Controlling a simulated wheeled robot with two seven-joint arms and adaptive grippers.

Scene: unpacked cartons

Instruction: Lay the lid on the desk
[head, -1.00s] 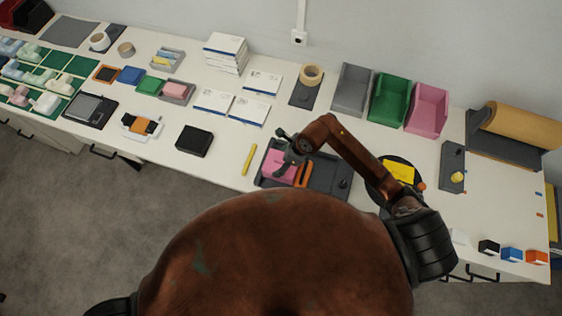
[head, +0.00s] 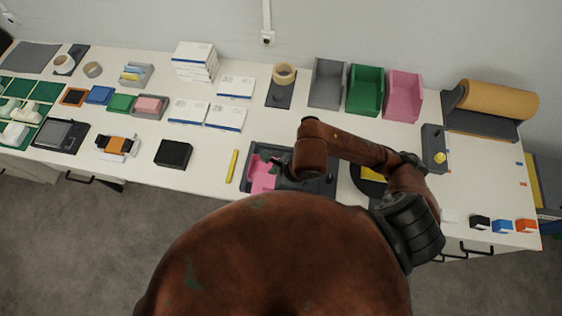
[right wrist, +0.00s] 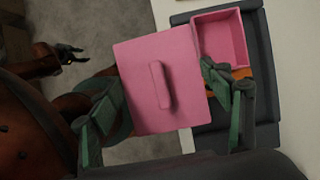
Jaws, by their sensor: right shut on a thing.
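The pink lid (right wrist: 140,72) is a flat square plate with a bar handle (right wrist: 161,86) on top. In the right wrist view it lies between the fingers of my right gripper (right wrist: 166,92), which is shut on it. It overlaps the near edge of the grey tray and has floor behind its other side. The open pink box (right wrist: 222,40) sits in the tray beside it. In the head view my right gripper (head: 284,173) is over the tray, next to pink (head: 262,178); lid and box cannot be told apart there. My left gripper (right wrist: 66,53) appears open and empty.
The desk (head: 210,153) has a grey tray (head: 322,187) at its front edge. A yellow marker (head: 232,166) and a black box (head: 174,153) lie left of it. Bins stand behind. Some bare desk shows between the marker and the black box.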

